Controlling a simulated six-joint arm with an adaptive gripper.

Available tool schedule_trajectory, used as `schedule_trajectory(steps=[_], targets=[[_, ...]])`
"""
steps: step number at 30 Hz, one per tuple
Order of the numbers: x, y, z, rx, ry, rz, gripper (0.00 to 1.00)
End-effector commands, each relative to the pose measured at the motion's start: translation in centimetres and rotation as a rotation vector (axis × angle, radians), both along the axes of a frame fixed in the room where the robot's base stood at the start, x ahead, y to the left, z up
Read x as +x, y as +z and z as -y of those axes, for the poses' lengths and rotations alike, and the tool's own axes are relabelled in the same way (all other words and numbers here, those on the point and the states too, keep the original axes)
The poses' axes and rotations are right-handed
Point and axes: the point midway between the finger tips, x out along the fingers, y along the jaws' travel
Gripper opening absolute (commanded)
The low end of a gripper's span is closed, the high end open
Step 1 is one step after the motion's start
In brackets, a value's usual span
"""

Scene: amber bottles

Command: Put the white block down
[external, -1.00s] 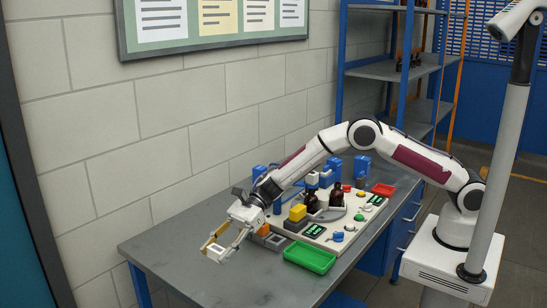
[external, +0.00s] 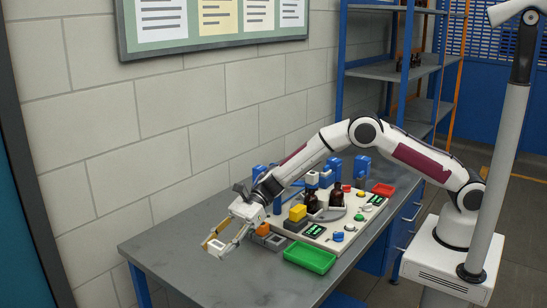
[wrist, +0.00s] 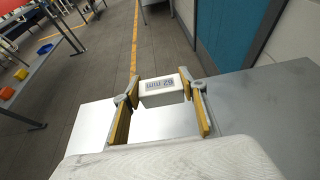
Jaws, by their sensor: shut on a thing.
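In the external view the block (external: 217,244) is small, between the fingertips of my gripper (external: 216,246), over the left end of the grey table (external: 190,275). I cannot tell from these views how large the gap under the block is, if any.
A green tray (external: 310,257) sits at the table's front edge. Right of my gripper stands a pale board (external: 325,243) with dark bottles (external: 337,195), a yellow block (external: 298,212) and buttons. The left end of the table is bare; a block wall is behind.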

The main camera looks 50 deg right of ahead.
Motion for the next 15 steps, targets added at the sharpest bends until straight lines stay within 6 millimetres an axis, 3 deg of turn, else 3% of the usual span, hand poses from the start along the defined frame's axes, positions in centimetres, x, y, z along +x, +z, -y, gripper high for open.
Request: schedule_trajectory(steps=[8,15], targets=[[3.4,2.3,5.7,0.001,-0.102,0.001,0.2],[6.8,4.9,13.4,0.0,-0.241,0.001,0.2]])
